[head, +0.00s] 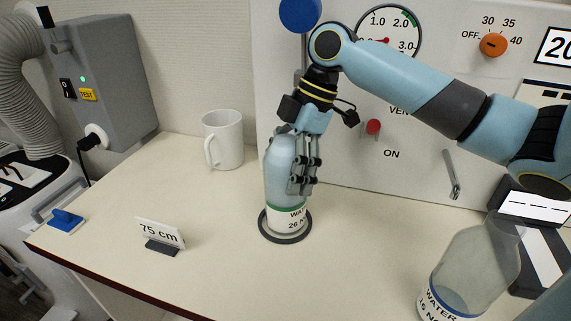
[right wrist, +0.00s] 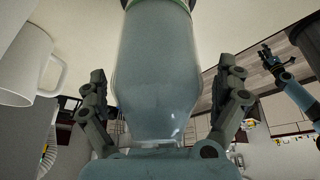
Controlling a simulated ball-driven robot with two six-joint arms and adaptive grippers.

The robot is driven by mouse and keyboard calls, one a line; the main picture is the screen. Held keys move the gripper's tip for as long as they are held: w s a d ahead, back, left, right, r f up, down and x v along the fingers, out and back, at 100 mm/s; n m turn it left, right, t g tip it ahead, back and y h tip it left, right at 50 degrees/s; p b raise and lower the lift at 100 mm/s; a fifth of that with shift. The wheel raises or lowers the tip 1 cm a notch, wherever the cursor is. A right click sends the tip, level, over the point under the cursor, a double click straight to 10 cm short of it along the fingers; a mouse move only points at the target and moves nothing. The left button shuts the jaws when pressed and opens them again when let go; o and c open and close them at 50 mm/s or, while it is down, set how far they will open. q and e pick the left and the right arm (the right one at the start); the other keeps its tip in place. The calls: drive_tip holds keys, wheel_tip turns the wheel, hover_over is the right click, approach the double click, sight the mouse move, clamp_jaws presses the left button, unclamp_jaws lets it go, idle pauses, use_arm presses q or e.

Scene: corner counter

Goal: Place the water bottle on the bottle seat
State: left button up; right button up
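The water bottle (head: 283,160), pale and clear with a green-banded label, stands upright inside the dark ring of the bottle seat (head: 286,239) on the counter. My right gripper (head: 304,186) points down around the bottle. In the right wrist view the bottle (right wrist: 157,75) is between the two fingers, with a gap on each side, so the gripper is open. The bottle's base is partly hidden by the ring's rim. My left gripper (right wrist: 267,54) shows small at the right of the right wrist view; its opening is too small to tell.
A second bottle (head: 470,265) with a blue-banded label stands at the lower right. A white mug (head: 224,140) stands behind the seat, and a "75 cm" sign (head: 161,235) to its left. The panel (head: 345,165) with knobs rises behind. Counter left of the seat is mostly free.

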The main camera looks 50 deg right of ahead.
drive_tip(key=shift+d+r, duration=0.1)
drive_tip(key=shift+d, duration=0.05)
drive_tip(key=v, duration=1.1)
drive_tip(key=shift+d+r+b, duration=0.2)
drive_tip(key=shift+r+b, duration=0.1)
drive_tip(key=shift+r, duration=0.05)
